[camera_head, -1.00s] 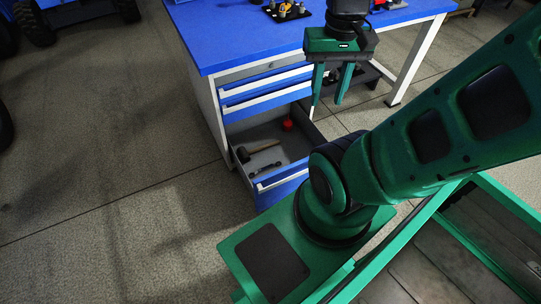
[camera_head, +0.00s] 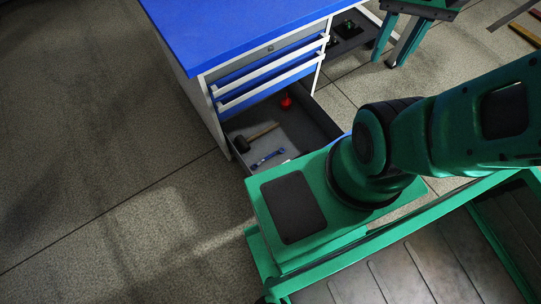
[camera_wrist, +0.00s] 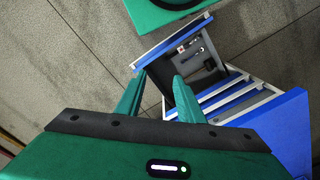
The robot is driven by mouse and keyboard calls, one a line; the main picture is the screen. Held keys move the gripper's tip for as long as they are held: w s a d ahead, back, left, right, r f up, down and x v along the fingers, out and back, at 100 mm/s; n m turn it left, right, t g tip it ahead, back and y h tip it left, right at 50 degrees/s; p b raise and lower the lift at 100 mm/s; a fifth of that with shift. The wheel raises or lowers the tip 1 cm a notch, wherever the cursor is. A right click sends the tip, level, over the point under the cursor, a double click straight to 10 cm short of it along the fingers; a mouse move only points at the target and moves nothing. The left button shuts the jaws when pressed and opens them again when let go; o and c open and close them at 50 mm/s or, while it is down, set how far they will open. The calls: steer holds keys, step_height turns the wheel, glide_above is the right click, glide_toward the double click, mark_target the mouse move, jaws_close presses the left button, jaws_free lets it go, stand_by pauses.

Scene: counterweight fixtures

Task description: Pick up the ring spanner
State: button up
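A slim bluish tool (camera_head: 267,159), which looks like the ring spanner, lies flat in the open lower drawer (camera_head: 313,125). Its ends are too small to make out. My gripper (camera_head: 386,62) is open and empty, to the right of the drawer and well apart from the spanner. In the wrist view, my gripper (camera_wrist: 159,77) shows two spread green fingers with nothing between them. The open drawer (camera_wrist: 166,72) lies beyond the fingertips there, with small tools near its far end that I cannot tell apart.
A black-headed mallet (camera_head: 241,144) and a red object (camera_head: 286,102) share the drawer. A pale piece shows near my green base, which hides the drawer front. The blue workbench (camera_head: 230,25) stands above the drawer. Open floor (camera_head: 90,130) lies to the left.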

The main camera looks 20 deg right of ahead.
steer(key=w+f+n, duration=0.6)
steer(key=w+f, duration=0.3)
steer(key=w, duration=0.6)
steer(key=w+a+f+n+g, duration=0.1)
steer(key=w+a+f+n, duration=0.2)
steer(key=f, duration=0.5)
steer(key=w+a+f+n, duration=0.1)
steer(key=w+f+n, duration=0.1)
steer(key=w+f, duration=0.45)
steer(key=n+t, duration=0.1)
steer(key=n, duration=1.5)
glide_above(272, 155)
steer(key=f, duration=5)
steer(key=shift+w+d+f, duration=0.25)
steer(key=shift+f, duration=0.05)
steer(key=shift+s+a+f, duration=0.1)
steer(key=shift+f, duration=1.55)
steer(key=shift+s+f, duration=0.1)
steer(key=shift+f, duration=1.55)
